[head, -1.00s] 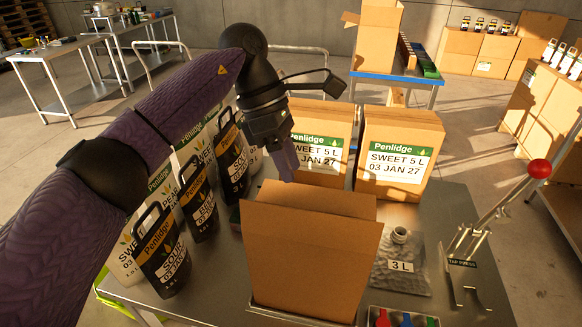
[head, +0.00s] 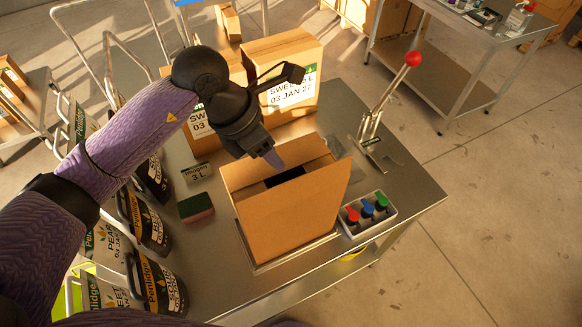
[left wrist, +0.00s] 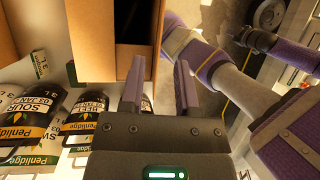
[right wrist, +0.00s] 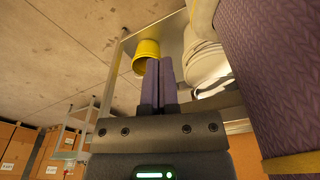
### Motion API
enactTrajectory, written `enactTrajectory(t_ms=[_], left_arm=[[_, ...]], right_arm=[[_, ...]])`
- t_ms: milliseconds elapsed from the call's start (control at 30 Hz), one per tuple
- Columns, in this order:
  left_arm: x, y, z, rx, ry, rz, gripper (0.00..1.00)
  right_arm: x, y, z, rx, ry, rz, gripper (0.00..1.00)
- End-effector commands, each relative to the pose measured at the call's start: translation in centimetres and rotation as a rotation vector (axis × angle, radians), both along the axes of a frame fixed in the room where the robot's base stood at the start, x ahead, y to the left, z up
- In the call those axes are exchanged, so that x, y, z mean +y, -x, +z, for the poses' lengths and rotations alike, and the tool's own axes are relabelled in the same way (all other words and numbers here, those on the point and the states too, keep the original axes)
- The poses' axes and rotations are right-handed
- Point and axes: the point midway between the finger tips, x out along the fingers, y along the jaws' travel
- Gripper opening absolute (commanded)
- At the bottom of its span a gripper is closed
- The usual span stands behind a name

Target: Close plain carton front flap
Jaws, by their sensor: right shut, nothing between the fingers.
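The plain carton (head: 297,215) stands on the metal table in the head view. Its top is at least partly open, with a dark gap inside, and the tall panel on the near side stands up. My left gripper (head: 272,159) is over the carton's far edge, pointing down. In the left wrist view, its two fingers (left wrist: 160,85) are apart and empty, close to the carton's cardboard edge (left wrist: 156,35); I cannot tell if they touch it. My right gripper (right wrist: 158,82) is shut and empty, away from the carton. It is not clearly visible in the head view.
Labelled cartons (head: 290,65) stand behind the plain carton. A tray of coloured caps (head: 367,216) and a lever press (head: 371,125) are at right. A yellow bucket (right wrist: 147,50) is near my right gripper.

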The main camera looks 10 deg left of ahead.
Motion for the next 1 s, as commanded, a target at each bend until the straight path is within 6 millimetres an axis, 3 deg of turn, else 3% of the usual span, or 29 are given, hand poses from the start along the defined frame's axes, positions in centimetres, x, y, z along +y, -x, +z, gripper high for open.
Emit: enactTrajectory(t_ms=[400,767,933,1000], left_arm=[[-3.5,-0.7,-7.8,0.004,0.0,-0.001,0.4],[-3.9,-0.9,-8.9,0.001,-0.001,-0.003,0.4],[-3.9,-0.9,-8.8,0.001,-0.001,-0.003,0.04],[-3.9,-0.9,-8.8,0.0,0.0,-0.002,0.0]], right_arm=[[-1.1,-0.2,1.5,-0.004,0.018,0.001,0.0],[-0.5,-0.2,1.5,-0.004,0.008,-0.001,0.0],[-0.3,-0.2,1.5,-0.003,0.005,-0.002,0.0],[-0.3,-0.2,1.5,-0.003,0.005,-0.002,0.0]])
